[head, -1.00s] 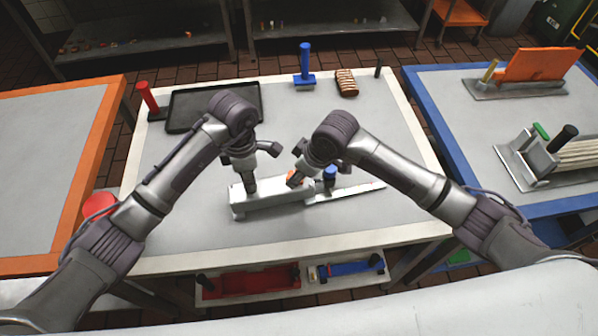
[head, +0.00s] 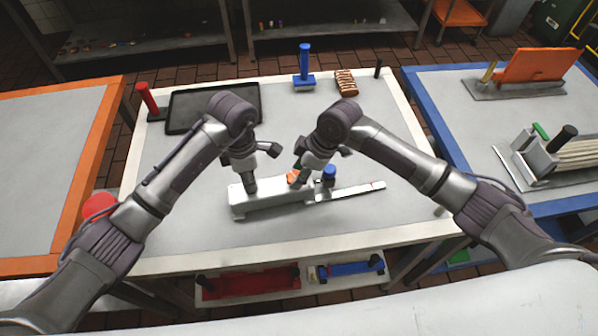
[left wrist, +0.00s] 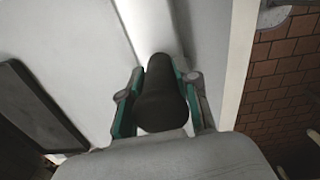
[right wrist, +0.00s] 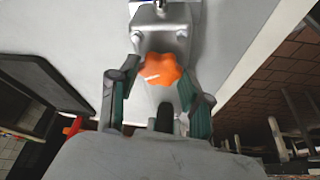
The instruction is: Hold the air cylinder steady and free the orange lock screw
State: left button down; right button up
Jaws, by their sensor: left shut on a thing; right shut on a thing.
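The air cylinder (head: 270,201) is a long pale metal body lying near the middle of the white-edged table. A flat bar (head: 352,193) extends from its right end. My left gripper (head: 250,187) is at its left part; the left wrist view shows the fingers shut on a black handle (left wrist: 162,100). The orange lock screw (head: 292,177) is a lobed knob, partly hidden in the head view. It shows clearly in the right wrist view (right wrist: 157,70), with a white mark. My right gripper (head: 298,184) is shut on it, a finger at each side.
A blue knob (head: 329,171) stands beside the bar. A black tray (head: 185,125), a red-handled tool (head: 148,98), a blue-handled tool (head: 304,66) and a brown striped block (head: 346,82) are at the back. The table front is clear.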

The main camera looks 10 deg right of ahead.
jog(key=n+g, duration=0.1)
jog(key=n, duration=0.3)
jog(key=n+g, duration=0.1)
jog(key=n, duration=0.1)
jog(key=shift+w+n+g, duration=0.3)
jog(key=n+g, duration=0.1)
jog(key=n, duration=0.1)
jog(key=n+h, duration=0.1)
jog(key=n, duration=0.2)
jog(key=shift+w+a+g, duration=0.15)
jog(key=shift+w+g, duration=0.05)
jog(key=shift+g, duration=0.2)
jog(key=n, duration=0.2)
jog(key=n+h, duration=0.1)
jog(key=n, duration=0.1)
jog(key=n+g+h, duration=0.1)
jog(key=n, duration=0.1)
jog(key=shift+w+a+n, duration=0.1)
jog(key=shift+a+n, duration=0.15)
jog(key=shift+n, duration=0.05)
jog(key=n+h, duration=0.1)
jog(key=n, duration=0.2)
jog(key=n+h, duration=0.1)
jog(key=n, duration=0.1)
jog(key=shift+a+n, duration=0.2)
jog(key=shift+n, duration=0.2)
jog(key=o, duration=1.2)
jog(key=shift+c, duration=0.2)
jog(key=shift+h, duration=0.3)
jog(key=shift+r, duration=0.1)
